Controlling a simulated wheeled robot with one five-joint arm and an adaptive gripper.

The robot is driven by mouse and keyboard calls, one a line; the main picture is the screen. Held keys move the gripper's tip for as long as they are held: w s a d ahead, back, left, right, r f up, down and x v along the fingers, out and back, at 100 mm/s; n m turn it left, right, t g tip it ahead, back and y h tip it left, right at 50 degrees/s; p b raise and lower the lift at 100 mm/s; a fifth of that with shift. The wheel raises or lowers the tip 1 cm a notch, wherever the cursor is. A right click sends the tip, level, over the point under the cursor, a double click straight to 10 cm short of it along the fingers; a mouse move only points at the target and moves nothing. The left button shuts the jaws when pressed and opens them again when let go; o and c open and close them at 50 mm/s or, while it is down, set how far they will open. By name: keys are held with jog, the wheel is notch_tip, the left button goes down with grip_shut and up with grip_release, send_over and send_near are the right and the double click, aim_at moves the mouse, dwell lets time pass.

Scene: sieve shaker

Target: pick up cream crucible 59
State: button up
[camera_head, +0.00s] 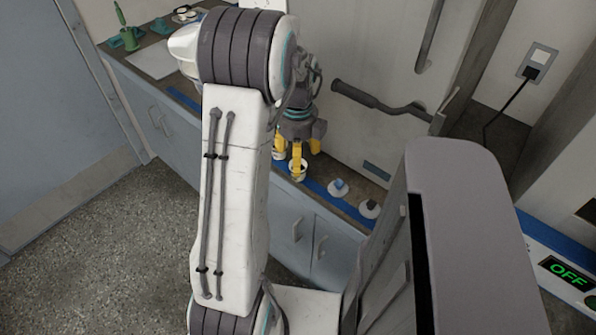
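A small cream crucible (298,175) stands on the blue strip along the front edge of the counter. My gripper (297,154) points down over it, with spread yellow fingertips. The front fingertip overlaps the crucible's mouth in the picture. I cannot tell whether it touches it or is inside it. The fingers look open, and nothing is seen clamped between them. A second pale vessel (279,155) shows partly behind my gripper and arm. No number can be read on either one, so I cannot tell which is 59.
Two more small vessels, one with a blue top (338,187) and one whitish (369,208), stand to the right on the counter. A dark handle bar (370,101) juts out behind my gripper. A green item (129,38) stands at the far left. Blue-grey cabinets (290,225) lie below.

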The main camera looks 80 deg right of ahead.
aim_at(304, 163)
jog(key=shift+d+f, duration=0.15)
jog(key=shift+f, duration=1.4)
jog(key=shift+d+f, duration=0.1)
jog(key=shift+f, duration=1.4)
jog(key=shift+c, duration=0.4)
jog(key=c, duration=1.3)
